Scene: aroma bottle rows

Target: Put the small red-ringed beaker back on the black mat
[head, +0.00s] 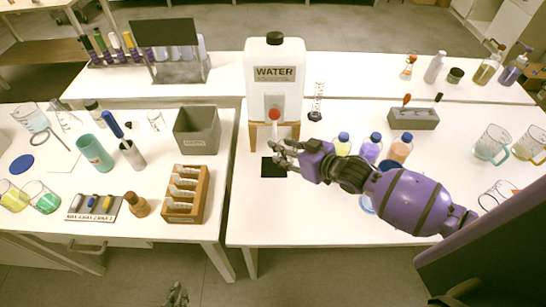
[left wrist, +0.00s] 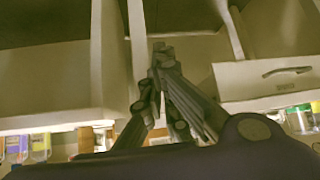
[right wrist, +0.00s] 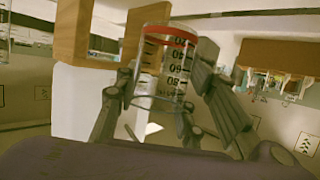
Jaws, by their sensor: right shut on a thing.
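The small beaker (right wrist: 168,75) is clear glass with a red ring at its rim and black graduation marks. It stands about upright between the fingers of my right gripper (right wrist: 158,100), which is shut on it. In the head view my right gripper (head: 279,150) is in front of the water dispenser, at the back edge of the black mat (head: 272,170). The beaker is hard to make out there, and the gap to the mat cannot be told. My left gripper (head: 177,294) is low in front of the tables, fingers together and empty; it also shows in the left wrist view (left wrist: 160,50).
The white water container (head: 275,75) with a red tap stands on a wooden stand behind the mat. Several coloured bottles (head: 372,147) stand right of my right gripper, partly behind the arm. A wooden rack (head: 187,193) and grey bin (head: 197,131) are on the left table.

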